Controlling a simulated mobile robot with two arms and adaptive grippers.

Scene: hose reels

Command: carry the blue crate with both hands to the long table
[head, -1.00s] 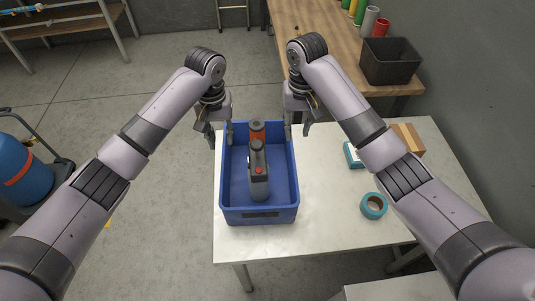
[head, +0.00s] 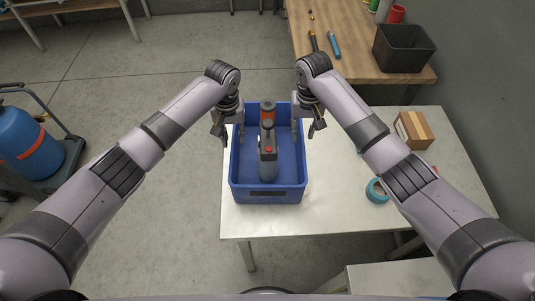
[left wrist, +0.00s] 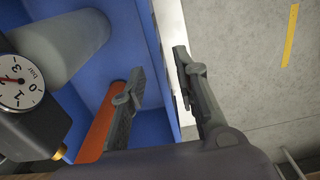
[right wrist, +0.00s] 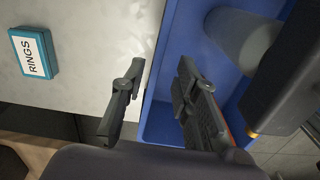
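The blue crate (head: 267,194) stands on a white table (head: 330,215). It holds a dark grey device with a gauge (left wrist: 20,85) and a grey cylinder (left wrist: 65,45), plus an orange part (head: 267,112). My left gripper (head: 231,134) is open at the crate's left wall, one finger inside and one outside, as the left wrist view (left wrist: 160,68) shows. My right gripper (head: 306,130) is open at the right wall, one finger on each side; it also shows in the right wrist view (right wrist: 160,68). The long wooden table (head: 350,70) is at the back right.
A black bin (head: 403,48) and tools (head: 334,45) lie on the wooden table. A teal tape roll (head: 377,191), a cardboard box (head: 413,130) and a "RINGS" box (right wrist: 34,52) are on the white table. A blue tank on a cart (head: 30,145) stands at left. Floor between is clear.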

